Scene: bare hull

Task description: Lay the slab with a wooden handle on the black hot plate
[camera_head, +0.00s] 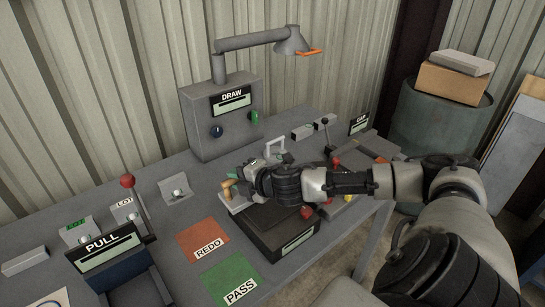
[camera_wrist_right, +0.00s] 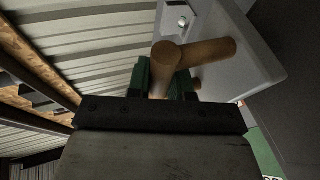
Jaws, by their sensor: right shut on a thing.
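The slab is a pale grey plate (camera_head: 236,204) with a wooden handle (camera_head: 228,187). In the right wrist view the slab (camera_wrist_right: 240,55) looks tilted, and its wooden handle (camera_wrist_right: 205,53) lies between the fingers. My right gripper (camera_head: 240,183) is shut on the handle, and the gripper and wrist hide part of the slab. The black hot plate (camera_head: 268,236) is a dark box on the table, just below the slab and my wrist in the head view. The slab overlaps its back left edge in the picture; I cannot tell whether they touch. My left gripper is not in view.
The grey DRAW box with a lamp (camera_head: 195,117) stands at the back. The REDO mat (camera_head: 203,240) and PASS mat (camera_head: 232,276) lie left of the hot plate. A PULL lever unit (camera_head: 127,182) stands further left. Small levers and red knobs are to the right.

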